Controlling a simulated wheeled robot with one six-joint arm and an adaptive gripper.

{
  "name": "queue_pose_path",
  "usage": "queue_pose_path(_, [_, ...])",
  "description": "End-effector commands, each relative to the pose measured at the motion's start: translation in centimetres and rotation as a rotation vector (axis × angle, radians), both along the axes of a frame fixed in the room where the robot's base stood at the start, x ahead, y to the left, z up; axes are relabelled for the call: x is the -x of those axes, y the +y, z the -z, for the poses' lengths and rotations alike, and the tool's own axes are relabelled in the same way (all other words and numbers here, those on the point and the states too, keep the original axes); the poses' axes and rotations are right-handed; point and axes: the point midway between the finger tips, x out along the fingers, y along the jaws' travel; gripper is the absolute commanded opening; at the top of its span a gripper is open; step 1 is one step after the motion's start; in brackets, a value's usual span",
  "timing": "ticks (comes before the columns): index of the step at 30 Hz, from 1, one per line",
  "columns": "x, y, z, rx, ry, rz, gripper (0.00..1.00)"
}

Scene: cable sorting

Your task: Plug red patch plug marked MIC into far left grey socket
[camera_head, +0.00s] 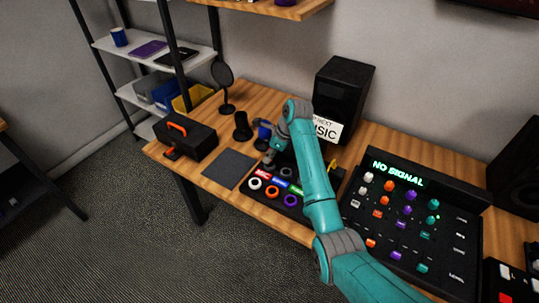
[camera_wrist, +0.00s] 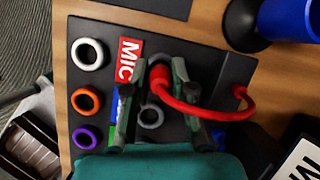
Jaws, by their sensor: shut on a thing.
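My gripper (camera_wrist: 160,76) is shut on the red plug (camera_wrist: 159,84) above the black patch panel (camera_wrist: 197,50). A red cable (camera_wrist: 190,110) loops from the plug to the panel's right side. A red MIC label (camera_wrist: 128,60) lies just left of the plug. A grey ring socket (camera_wrist: 150,116) shows between my fingers, below the plug in the wrist view. The plug's tip and whatever is directly under it are hidden, so I cannot tell whether it sits in a socket. In the head view my gripper (camera_head: 269,159) is over the panel's far left part.
White (camera_wrist: 88,54), orange (camera_wrist: 86,100) and purple (camera_wrist: 87,137) rings line the panel's near edge. A blue cup-like thing (camera_wrist: 290,18) stands close by. A dark mat (camera_head: 229,169) lies left of the panel. A mixer (camera_head: 410,225) reading NO SIGNAL stands to the right.

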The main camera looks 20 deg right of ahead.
Motion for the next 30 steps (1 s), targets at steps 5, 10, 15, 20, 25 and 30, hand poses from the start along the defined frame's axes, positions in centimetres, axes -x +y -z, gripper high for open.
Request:
queue_pose_path(5, [0.0,0.0,0.0,0.0,0.0,0.0,0.0])
queue_pose_path(10, [0.0,0.0,0.3,0.0,0.0,0.0,0.0])
queue_pose_path(15, [0.0,0.0,0.6,0.0,0.0,0.0,0.0])
queue_pose_path(20, [0.0,0.0,0.9,0.001,-0.001,0.0,0.0])
queue_pose_path(25, [0.0,0.0,1.0,0.0,-0.001,0.0,0.0])
queue_pose_path(30, [0.0,0.0,1.0,0.001,-0.001,0.0,0.0])
